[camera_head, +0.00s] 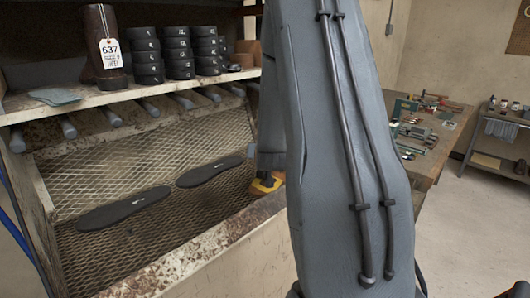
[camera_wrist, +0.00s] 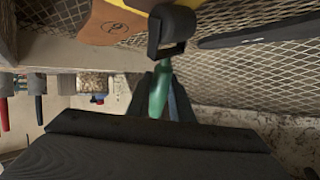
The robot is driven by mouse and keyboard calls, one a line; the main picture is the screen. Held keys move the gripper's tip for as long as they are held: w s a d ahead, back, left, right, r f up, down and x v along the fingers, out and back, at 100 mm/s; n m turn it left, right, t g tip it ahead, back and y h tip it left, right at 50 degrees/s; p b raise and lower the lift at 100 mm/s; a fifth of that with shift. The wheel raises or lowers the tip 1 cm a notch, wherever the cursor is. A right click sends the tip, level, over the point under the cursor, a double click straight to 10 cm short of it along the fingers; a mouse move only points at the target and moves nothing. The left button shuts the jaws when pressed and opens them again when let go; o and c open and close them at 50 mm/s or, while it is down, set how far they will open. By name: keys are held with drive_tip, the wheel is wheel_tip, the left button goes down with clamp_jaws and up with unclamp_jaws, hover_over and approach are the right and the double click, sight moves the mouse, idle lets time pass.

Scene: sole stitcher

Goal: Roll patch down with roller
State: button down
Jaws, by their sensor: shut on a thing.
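My gripper (camera_wrist: 160,98) is shut on the green handle of a roller; the handle shows between the dark fingers in the wrist view. The roller's black cylinder (camera_wrist: 174,26) in its dark frame is beyond the fingers, over the mesh. It overlaps the edge of a brown piece with a round mark (camera_wrist: 112,24), possibly the patch; I cannot tell whether they touch. Yellow material borders the brown piece at the top. In the head view a yellow-orange item (camera_head: 265,184) shows beside my arm, which hides the gripper and roller.
Two dark soles (camera_head: 123,209) (camera_head: 208,172) lie on the mesh bench; one also shows in the wrist view (camera_wrist: 262,34). A shelf (camera_head: 30,111) above holds a tagged dark boot (camera_head: 106,50) and stacked black rolls (camera_head: 178,52). A cluttered table (camera_head: 433,150) stands at right, with open floor before it.

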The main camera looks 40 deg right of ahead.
drive_tip(key=shift+s+f, duration=0.2)
drive_tip(key=shift+s, duration=0.3)
drive_tip(key=shift+w, duration=0.1)
drive_tip(key=shift+w, duration=0.45)
drive_tip(key=shift+r, duration=0.15)
drive_tip(key=shift+r, duration=0.15)
drive_tip(key=shift+r+p, duration=2.15)
drive_tip(key=shift+r, duration=1.3)
